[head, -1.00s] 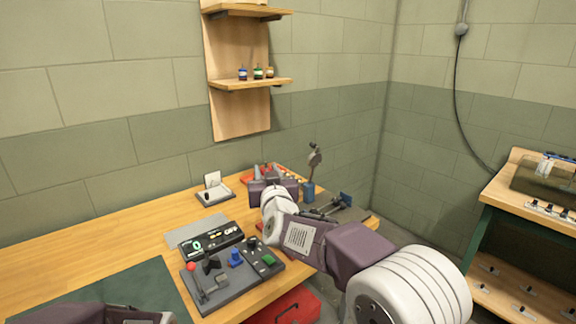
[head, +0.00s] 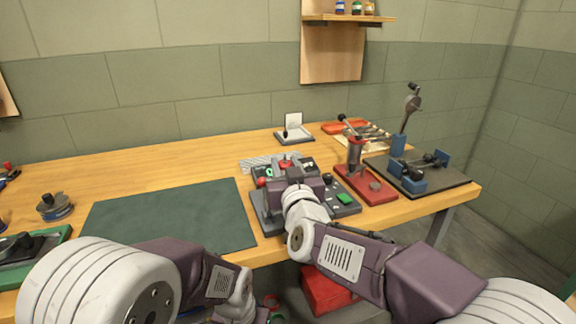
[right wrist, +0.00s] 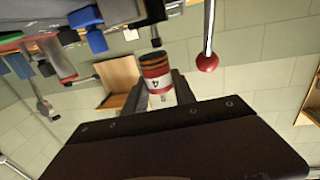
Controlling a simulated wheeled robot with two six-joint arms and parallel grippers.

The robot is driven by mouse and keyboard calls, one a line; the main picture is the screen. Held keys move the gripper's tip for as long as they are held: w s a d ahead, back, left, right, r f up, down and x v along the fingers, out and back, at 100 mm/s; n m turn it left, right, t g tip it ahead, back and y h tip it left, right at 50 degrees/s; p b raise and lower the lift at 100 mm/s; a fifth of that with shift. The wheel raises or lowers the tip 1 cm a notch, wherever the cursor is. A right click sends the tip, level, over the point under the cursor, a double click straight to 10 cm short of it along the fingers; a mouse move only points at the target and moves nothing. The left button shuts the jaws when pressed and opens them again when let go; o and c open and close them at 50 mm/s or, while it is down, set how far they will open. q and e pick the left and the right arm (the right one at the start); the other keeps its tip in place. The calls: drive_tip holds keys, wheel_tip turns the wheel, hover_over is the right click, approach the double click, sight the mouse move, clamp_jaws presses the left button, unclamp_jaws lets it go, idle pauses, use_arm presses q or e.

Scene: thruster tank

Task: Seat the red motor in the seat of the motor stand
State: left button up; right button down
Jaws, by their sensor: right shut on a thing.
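The red motor, a small red cylinder with dark bands and a white band marked 4, is between the fingers of my right gripper in the right wrist view (right wrist: 155,72). In the head view my right gripper (head: 287,173) is over the grey base (head: 262,222) that I take for the motor stand, and a bit of red shows at its fingers. The gripper hides the seat, so I cannot tell whether the motor touches it. My left arm is low in the head view; only a sliver of its gripper may show at the bottom edge.
A red-ball lever (right wrist: 207,62) stands near the motor. A red press (head: 365,185) and a black plate with blue blocks (head: 440,180) are at the right. A white card holder (head: 293,133) stands behind. The green mat (head: 170,218) at the left is clear.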

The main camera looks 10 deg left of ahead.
drive_tip(key=shift+f+b, duration=1.75)
drive_tip(key=shift+f, duration=0.1)
drive_tip(key=shift+f+b, duration=1.05)
drive_tip(key=shift+f, duration=0.25)
drive_tip(key=c, duration=0.9)
unclamp_jaws()
drive_tip(key=shift+c, duration=0.2)
